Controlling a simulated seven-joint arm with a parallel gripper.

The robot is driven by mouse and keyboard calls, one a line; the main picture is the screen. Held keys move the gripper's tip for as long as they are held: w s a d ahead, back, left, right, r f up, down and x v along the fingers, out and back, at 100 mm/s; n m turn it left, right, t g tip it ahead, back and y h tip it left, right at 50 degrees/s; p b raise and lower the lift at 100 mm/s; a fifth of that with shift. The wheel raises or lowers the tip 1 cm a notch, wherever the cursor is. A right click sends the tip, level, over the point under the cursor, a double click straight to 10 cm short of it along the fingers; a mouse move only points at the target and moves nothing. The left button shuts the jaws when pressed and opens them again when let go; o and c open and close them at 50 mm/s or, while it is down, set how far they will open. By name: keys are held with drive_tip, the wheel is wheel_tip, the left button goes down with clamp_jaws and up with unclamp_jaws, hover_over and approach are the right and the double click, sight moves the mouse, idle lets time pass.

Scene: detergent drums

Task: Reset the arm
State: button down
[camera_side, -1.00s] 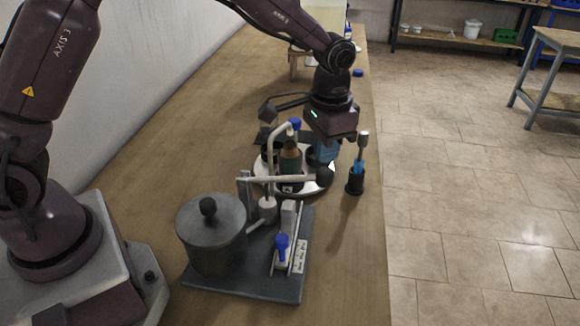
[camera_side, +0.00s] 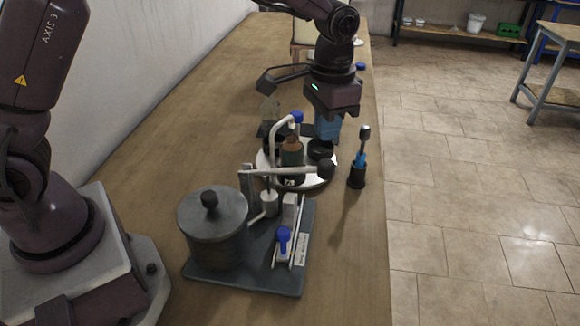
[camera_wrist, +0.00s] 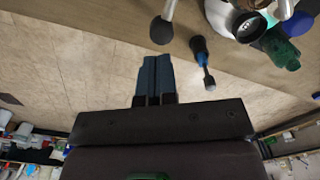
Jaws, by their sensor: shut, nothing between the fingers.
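My gripper (camera_side: 328,130) hangs from my arm above the far right part of a round white tray (camera_side: 318,181). Its blue fingers are together and hold nothing. The same fingers (camera_wrist: 155,75) show side by side in the wrist view, with bare floor behind them. A green bottle with a brown top (camera_side: 291,153) stands on the tray. A dark open cup (camera_side: 320,150) is on the tray just below my fingertips; in the side view I cannot tell the exact gap.
A black holder (camera_side: 357,176) with a blue-handled tool stands right of the tray; it also shows in the wrist view (camera_wrist: 200,48). A dark base plate (camera_side: 250,277) carries a lidded grey pot (camera_side: 212,228) and a lever stand. The table is clear at left.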

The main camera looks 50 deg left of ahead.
drive_tip(key=s+a+r+n+t, duration=0.1)
drive_tip(key=s+a+r+t, duration=0.1)
drive_tip(key=s+r, duration=0.2)
drive_tip(key=s+a+r+n+t, duration=0.1)
drive_tip(key=s+a+r+t, duration=0.1)
drive_tip(key=s, duration=0.9)
drive_tip(key=s+a+r+n+t, duration=0.1)
drive_tip(key=s+a+r, duration=0.3)
drive_tip(key=s+r, duration=0.3)
drive_tip(key=shift+s+t, duration=0.4)
drive_tip(key=shift+s, duration=0.35)
drive_tip(key=shift+a, duration=0.1)
